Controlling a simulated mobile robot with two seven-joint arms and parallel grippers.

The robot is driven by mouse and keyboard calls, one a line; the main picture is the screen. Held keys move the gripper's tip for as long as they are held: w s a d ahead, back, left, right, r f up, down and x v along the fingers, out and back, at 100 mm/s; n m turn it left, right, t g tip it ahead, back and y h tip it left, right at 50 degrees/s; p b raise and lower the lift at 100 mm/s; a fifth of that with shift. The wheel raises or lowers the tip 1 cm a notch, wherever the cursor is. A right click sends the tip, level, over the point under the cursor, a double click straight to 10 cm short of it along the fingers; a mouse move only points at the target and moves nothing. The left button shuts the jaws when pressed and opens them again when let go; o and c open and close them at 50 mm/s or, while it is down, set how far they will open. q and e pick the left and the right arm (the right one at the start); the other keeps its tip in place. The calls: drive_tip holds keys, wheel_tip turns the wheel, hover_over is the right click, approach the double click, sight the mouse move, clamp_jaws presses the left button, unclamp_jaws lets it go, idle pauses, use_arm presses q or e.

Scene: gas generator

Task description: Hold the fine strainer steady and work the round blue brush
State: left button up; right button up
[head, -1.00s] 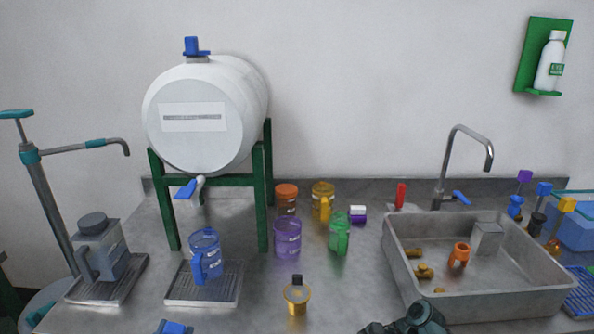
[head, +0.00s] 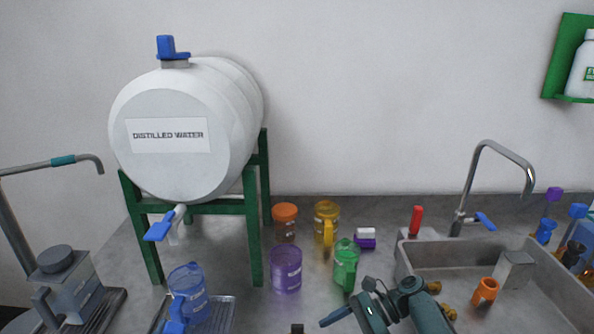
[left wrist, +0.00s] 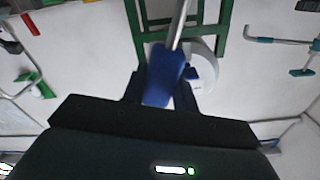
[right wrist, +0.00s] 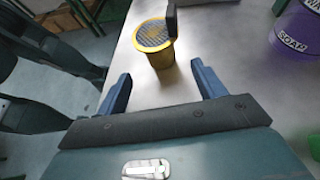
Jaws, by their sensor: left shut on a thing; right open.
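The yellow strainer (right wrist: 155,42) with a grey mesh top stands on the counter in the right wrist view, a dark tab on its rim. In the head view only that dark tab (head: 297,328) shows at the bottom edge. My right gripper (right wrist: 160,72) is open and empty, facing the strainer and apart from it. Its arm shows in the head view, bottom right of centre. My left gripper (left wrist: 160,85) is shut on a blue handle with a metal rod, seemingly the blue brush (left wrist: 164,75). The brush head is out of view.
The distilled-water barrel (head: 170,168) sits on a green stand (head: 250,215). The sink (head: 410,265) with an orange part (head: 485,290) is at right. Counter between mugs and strainer is clear.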

use_arm(q)
drive_tip(key=shift+f+b, duration=1.1)
drive_tip(key=shift+b, duration=0.05)
use_arm(e)
drive_tip(key=shift+x, duration=4.95)
use_arm(q)
drive_tip(key=shift+s, duration=0.1)
use_arm(e)
drive_tip(key=c, duration=0.8)
drive_tip(key=shift+c, duration=0.2)
